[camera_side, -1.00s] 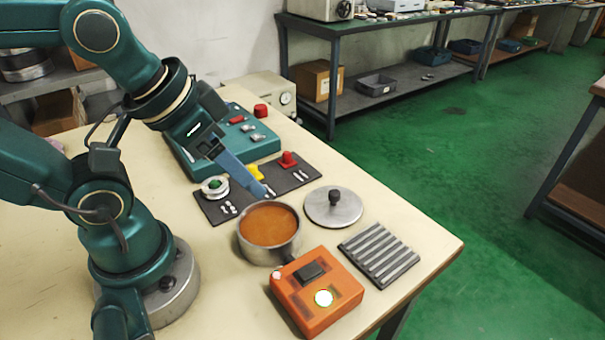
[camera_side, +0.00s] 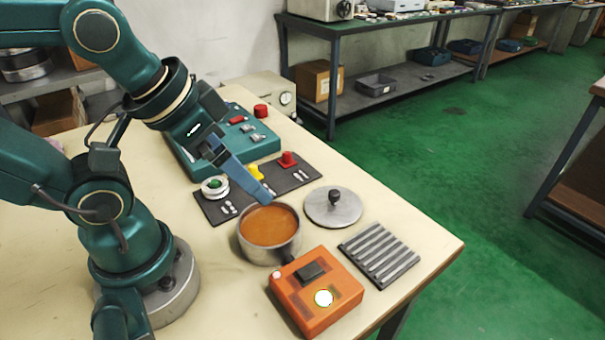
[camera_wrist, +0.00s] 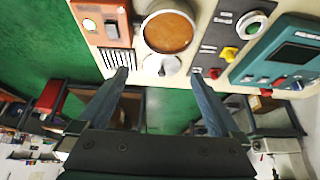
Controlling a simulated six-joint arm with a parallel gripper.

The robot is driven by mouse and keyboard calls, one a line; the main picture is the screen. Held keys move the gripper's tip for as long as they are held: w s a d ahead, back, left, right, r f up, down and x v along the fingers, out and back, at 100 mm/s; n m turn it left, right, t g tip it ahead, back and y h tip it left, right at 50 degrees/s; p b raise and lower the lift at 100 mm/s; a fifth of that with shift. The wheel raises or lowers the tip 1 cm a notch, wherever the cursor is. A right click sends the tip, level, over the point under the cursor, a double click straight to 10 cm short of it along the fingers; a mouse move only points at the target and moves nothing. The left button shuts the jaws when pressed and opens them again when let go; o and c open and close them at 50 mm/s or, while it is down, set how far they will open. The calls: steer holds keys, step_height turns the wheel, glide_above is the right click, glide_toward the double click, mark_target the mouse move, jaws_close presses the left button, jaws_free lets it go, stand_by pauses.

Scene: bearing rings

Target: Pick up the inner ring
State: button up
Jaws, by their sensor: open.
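My gripper (camera_side: 268,194) has long blue fingers and hangs above the dark mat, just behind the metal pot (camera_side: 272,258) of orange-brown liquid. In the wrist view my gripper (camera_wrist: 160,76) is open, its fingers wide apart with nothing between the tips. A pale ring-shaped part (camera_side: 207,192) with a green centre sits at the left end of the dark mat (camera_side: 216,215); it also shows in the wrist view (camera_wrist: 242,23). I cannot tell for sure whether this is the inner ring. The pot's liquid hides whatever may lie inside.
A round lid (camera_side: 346,210) with a dark knob lies right of the pot. A ribbed plate (camera_side: 378,254) and an orange box (camera_side: 338,312) stand in front. Yellow (camera_side: 254,172) and red (camera_side: 288,160) pieces stand on the mat. A teal panel (camera_side: 224,142) is behind.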

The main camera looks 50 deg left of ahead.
steer(key=m+g, duration=0.5)
steer(key=g, duration=0.1)
glide_above(212, 182)
steer(key=f, duration=0.8)
steer(key=shift+w+d+f, duration=0.1)
steer(key=shift+w+f, duration=0.1)
steer(key=shift+f, duration=0.2)
steer(key=shift+s+f, duration=0.15)
steer(key=shift+f, duration=2.5)
